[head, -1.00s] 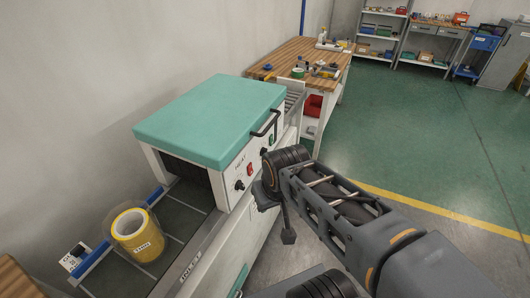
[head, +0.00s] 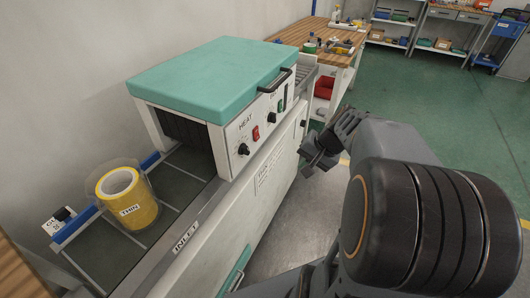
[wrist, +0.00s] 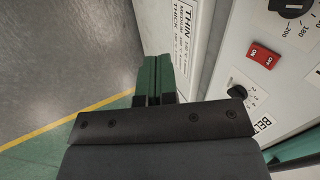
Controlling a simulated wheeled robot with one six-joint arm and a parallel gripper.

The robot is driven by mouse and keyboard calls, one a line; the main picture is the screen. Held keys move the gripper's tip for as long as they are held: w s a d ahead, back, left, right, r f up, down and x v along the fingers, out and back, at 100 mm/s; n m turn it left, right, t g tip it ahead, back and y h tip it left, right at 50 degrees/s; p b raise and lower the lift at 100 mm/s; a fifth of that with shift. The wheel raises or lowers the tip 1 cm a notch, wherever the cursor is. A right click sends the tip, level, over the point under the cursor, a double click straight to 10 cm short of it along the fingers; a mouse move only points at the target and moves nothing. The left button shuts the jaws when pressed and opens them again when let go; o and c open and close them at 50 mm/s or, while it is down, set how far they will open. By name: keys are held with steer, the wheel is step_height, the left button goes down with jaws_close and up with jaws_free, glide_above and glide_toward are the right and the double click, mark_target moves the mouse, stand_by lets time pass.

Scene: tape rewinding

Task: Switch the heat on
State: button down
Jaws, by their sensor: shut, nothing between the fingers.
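The white machine with a teal lid (head: 210,75) has a front panel marked HEAT (head: 245,126). A red rocker switch (head: 256,132) sits by that label, with a black knob (head: 243,149) below left of it. The red switch also shows in the wrist view (wrist: 264,55) at the right; I cannot tell which side is pressed. My gripper (head: 310,160) is in front of the machine, right of the panel and apart from it. In the wrist view its fingers (wrist: 156,68) are shut and empty, left of the red switch and touching nothing visible.
A second knob (head: 271,117) and a green switch (head: 281,104) are farther along the panel. A yellow tape roll marked THIN (head: 122,196) stands on the inlet conveyor. A dark handle (head: 274,80) sticks out from the lid. A wooden workbench (head: 300,36) stands behind. Open floor lies right.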

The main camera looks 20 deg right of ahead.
steer(key=w+d+r+m+t+y+b, duration=0.1)
steer(key=w+r+t+y, duration=0.3)
steer(key=w, duration=0.3)
steer(key=shift+d+r, duration=0.35)
steer(key=shift+r, duration=0.15)
steer(key=shift+t, duration=0.3)
steer(key=b, duration=0.1)
glide_toward(258, 139)
steer(key=f+x, duration=0.1)
steer(key=x, duration=0.4)
steer(key=shift+w+a, duration=0.6)
